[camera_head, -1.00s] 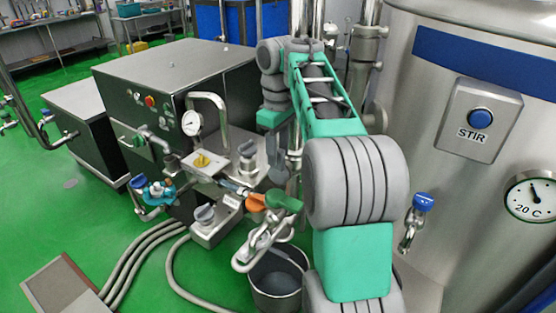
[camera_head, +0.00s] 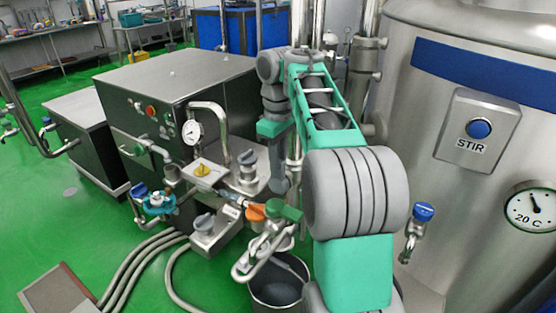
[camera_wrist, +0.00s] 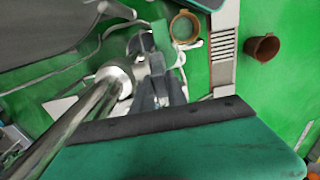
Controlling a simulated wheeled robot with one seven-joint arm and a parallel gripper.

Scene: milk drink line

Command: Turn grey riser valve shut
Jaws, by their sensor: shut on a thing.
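My gripper (camera_wrist: 161,88) shows in the wrist view as dark grey fingers, close together, shut on a dark grey handle (camera_wrist: 146,44) beside a thick steel pipe (camera_wrist: 84,118). This looks like the grey riser valve; the handle's exact angle is hard to tell. In the head view my arm reaches over to the vertical pipes right of the steel machine, and its grey lower end (camera_head: 280,182) hangs there. My arm hides most of the riser and the valve body from that side.
Close by are an orange handle (camera_head: 257,212), a green handle (camera_head: 287,210), grey knobs (camera_head: 203,223) and a blue valve (camera_head: 157,203). A bucket (camera_head: 276,288) stands below. The large tank (camera_head: 425,150) is close on the right. Hoses (camera_head: 145,262) cross the green floor.

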